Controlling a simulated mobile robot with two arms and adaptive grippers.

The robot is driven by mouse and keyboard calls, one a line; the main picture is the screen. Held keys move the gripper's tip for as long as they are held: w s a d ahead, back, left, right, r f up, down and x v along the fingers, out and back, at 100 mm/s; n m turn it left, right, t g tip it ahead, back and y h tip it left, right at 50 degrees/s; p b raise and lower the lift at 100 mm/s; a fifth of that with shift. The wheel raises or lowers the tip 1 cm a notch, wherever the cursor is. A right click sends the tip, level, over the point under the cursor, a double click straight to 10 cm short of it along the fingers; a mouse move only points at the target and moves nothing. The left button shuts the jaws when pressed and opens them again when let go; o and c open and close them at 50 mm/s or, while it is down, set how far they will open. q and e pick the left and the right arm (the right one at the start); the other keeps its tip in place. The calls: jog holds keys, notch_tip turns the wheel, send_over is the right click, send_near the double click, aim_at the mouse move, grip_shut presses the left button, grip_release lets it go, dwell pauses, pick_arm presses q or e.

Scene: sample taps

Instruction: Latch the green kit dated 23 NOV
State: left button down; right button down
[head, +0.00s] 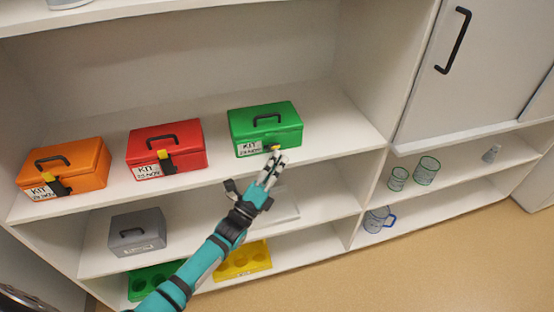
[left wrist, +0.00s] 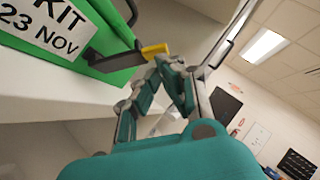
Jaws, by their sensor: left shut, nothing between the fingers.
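The green kit (head: 265,126) stands closed-lidded on the upper shelf, right of two other kits. In the left wrist view the kit (left wrist: 118,72) has a white label (left wrist: 45,25) reading KIT 23 NOV. Its dark latch with a yellow tip (left wrist: 154,49) sticks outward from the front. My left gripper (head: 277,158) is shut and empty, just in front of the kit's lower front by the latch. In the left wrist view its fingertips (left wrist: 168,62) are close to the yellow tip; whether they touch it I cannot tell. My right gripper is not in view.
A red kit (head: 166,142) and an orange kit (head: 63,168) stand left on the same shelf. A grey box (head: 137,232) is on the shelf below, with a green holder (head: 150,279) and a yellow holder (head: 243,258) lower down. Glassware (head: 427,170) stands at right.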

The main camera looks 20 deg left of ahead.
aim_at(273, 148)
pick_arm(q)
jog(key=r+n+g+y+p, duration=0.1)
jog(key=n+p, duration=0.1)
jog(key=p, duration=0.1)
jog(key=w+r+n+g+y+p, duration=0.1)
jog(key=r+n+p, duration=0.1)
jog(key=p, duration=0.2)
jog(key=a+r+n+y+p, duration=0.1)
jog(key=p, duration=0.3)
jog(key=shift+w+r+n+g, duration=0.15)
jog(key=shift+w+n+g, duration=0.05)
jog(key=shift+n+g, duration=0.2)
jog(key=shift+w+y, duration=0.15)
jog(key=shift+y, duration=0.15)
jog(key=shift+f, duration=0.45)
